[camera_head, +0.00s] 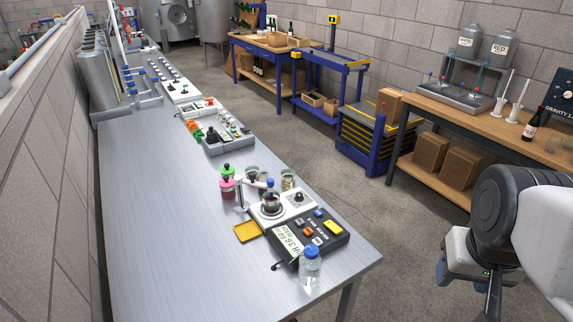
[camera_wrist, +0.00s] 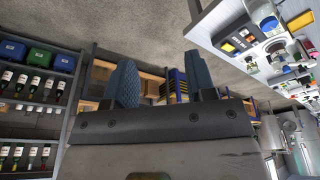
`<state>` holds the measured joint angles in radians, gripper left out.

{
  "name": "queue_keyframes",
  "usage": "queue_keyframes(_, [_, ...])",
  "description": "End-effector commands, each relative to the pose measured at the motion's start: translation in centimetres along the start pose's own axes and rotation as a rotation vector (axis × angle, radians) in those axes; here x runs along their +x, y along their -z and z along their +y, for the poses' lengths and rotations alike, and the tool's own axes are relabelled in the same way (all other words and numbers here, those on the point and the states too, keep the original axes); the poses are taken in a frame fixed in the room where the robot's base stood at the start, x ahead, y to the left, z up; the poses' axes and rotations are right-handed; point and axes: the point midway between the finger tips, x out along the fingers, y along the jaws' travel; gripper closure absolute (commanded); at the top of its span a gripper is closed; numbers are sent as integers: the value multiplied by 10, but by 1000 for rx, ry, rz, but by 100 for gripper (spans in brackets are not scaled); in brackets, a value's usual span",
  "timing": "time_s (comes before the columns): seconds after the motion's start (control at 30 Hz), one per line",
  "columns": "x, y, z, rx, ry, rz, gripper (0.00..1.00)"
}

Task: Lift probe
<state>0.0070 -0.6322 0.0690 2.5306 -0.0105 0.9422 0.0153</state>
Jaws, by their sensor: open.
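The probe (camera_head: 270,184), seen as a slim piece with a blue top, stands upright in a small beaker of dark liquid (camera_head: 271,201). A grey holder stand (camera_head: 240,195) is beside it. The beaker is on a white stirrer (camera_head: 300,198), behind the dark pH meter (camera_head: 325,238) with coloured buttons. The probe's lower end is hidden in the beaker. My gripper (camera_wrist: 163,80) is open, with nothing between its blue fingers. In the head view it is at the lower right, off the bench and well apart from the probe. The meter also shows at the wrist view's upper right (camera_wrist: 238,38).
A blue-capped bottle (camera_head: 310,268) stands at the front of the steel bench (camera_head: 170,230). A yellow tray (camera_head: 247,232) lies left of the meter. Pink and green-capped bottles (camera_head: 227,183) and jars crowd behind the probe. The bench's left part is clear.

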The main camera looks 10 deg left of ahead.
Motion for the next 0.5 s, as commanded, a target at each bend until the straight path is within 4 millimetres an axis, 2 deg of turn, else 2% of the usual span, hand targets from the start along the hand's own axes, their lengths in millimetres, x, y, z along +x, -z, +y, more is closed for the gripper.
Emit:
queue_keyframes(0.27, [-2, 24, -10, -78, 7, -13, 49])
queue_keyframes(0.5, [-3, 73, -34, -244, 23, -36, 49])
